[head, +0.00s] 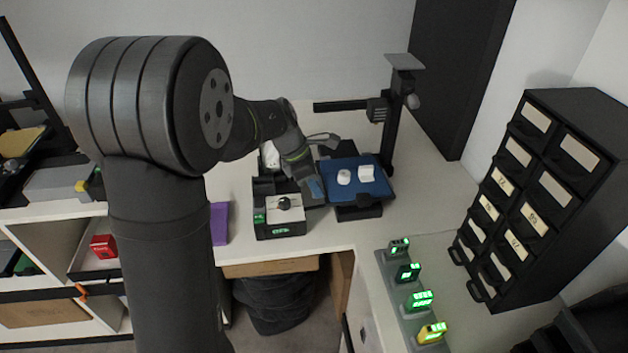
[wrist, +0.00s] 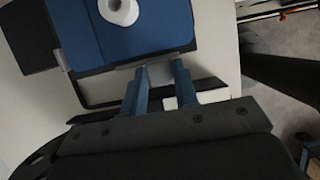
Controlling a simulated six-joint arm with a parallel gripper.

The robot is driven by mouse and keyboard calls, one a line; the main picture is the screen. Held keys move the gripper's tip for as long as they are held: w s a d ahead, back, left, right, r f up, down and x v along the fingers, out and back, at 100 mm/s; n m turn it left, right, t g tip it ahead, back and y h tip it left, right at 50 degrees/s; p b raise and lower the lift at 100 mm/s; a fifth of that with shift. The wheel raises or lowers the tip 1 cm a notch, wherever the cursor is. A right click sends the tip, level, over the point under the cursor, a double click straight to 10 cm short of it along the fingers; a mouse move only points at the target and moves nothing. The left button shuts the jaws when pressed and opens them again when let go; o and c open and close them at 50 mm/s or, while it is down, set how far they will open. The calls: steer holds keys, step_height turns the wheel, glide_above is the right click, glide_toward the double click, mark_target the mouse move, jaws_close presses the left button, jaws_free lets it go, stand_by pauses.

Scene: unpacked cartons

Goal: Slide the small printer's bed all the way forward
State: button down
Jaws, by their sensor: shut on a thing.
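The small printer's blue bed (head: 352,190) lies flat on the white table in front of a dark upright post (head: 392,135). Two small white printed pieces, a rounded one (head: 344,177) and a blocky one (head: 366,173), sit on it. In the wrist view the blue bed (wrist: 165,25) fills the top, with one round white piece (wrist: 118,11) on it. My gripper (wrist: 160,72) has its two blue-grey fingers at the bed's near edge, shut on a pale grey tab there. In the head view my gripper (head: 317,188) is at the bed's left side; its fingertips are partly hidden.
A dark grey device (head: 285,222) with a round knob and green display stands left of the bed. Several green-lit gadgets (head: 408,272) line a strip at front right. A black drawer cabinet (head: 560,150) stands right. The tabletop right of the bed is clear.

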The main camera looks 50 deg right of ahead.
steer(key=c, duration=1.1)
jaws_free()
steer(key=shift+s+a, duration=0.2)
steer(key=shift+s, duration=0.05)
steer(key=shift+w, duration=0.1)
steer(key=shift+w+r, duration=0.1)
steer(key=shift+r, duration=0.15)
steer(key=v, duration=1.6)
steer(key=shift+w+a+r, duration=0.1)
steer(key=shift+w+r, duration=0.05)
steer(key=shift+r, duration=0.25)
steer(key=x, duration=1.7)
steer(key=shift+f, duration=0.3)
steer(key=shift+r, duration=0.1)
